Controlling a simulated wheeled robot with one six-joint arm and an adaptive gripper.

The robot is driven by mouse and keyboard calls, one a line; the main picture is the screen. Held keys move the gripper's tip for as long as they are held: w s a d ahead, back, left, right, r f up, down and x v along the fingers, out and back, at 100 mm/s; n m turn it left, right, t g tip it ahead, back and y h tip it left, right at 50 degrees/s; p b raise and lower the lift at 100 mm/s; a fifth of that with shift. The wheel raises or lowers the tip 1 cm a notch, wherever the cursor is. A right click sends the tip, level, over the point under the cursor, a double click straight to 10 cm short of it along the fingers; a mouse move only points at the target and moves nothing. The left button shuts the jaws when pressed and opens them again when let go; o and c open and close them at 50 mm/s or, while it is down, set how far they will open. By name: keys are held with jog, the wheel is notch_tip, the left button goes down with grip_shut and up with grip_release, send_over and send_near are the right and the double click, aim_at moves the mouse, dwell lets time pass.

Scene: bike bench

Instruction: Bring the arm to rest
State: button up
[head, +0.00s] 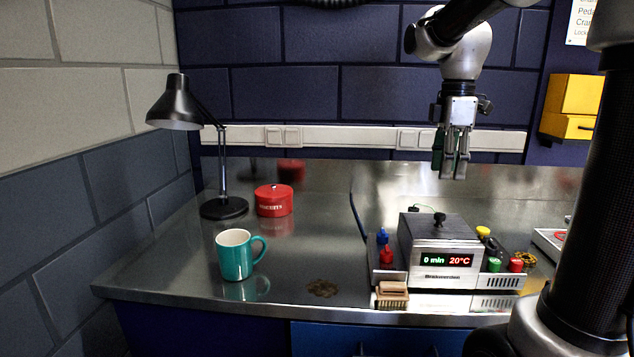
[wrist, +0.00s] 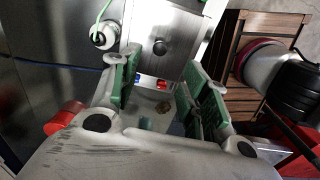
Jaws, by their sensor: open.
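My gripper (head: 450,165) hangs fingers down from my arm, in the air above the back of the bench, over the area behind the grey machine. In the wrist view my gripper (wrist: 165,100) shows its two green-padded fingers spread apart with nothing between them. The grey box-shaped machine (head: 440,240) with a lit display reading 0 min and 20°C stands on the bench below and apart from it. Its metal top (wrist: 165,40) also shows in the wrist view.
The steel bench (head: 320,255) holds a teal mug (head: 236,258), a red lidded tin (head: 273,203) and a black lamp (head: 180,105) on the left. Small red and blue items (head: 384,248) sit left of the machine. A yellow wall box (head: 572,107) hangs at right. The bench's middle is mostly clear.

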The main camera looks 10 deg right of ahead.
jog(key=s+a+f+m+t, duration=0.1)
jog(key=s+f+m+t, duration=0.1)
jog(key=s+m, duration=0.5)
jog(key=s+a+f+m+t, duration=0.2)
jog(key=s+f+m, duration=0.2)
jog(key=s+m, duration=0.3)
jog(key=shift+s+f+m, duration=0.3)
jog(key=shift+s+f, duration=0.05)
jog(key=shift+s, duration=0.9)
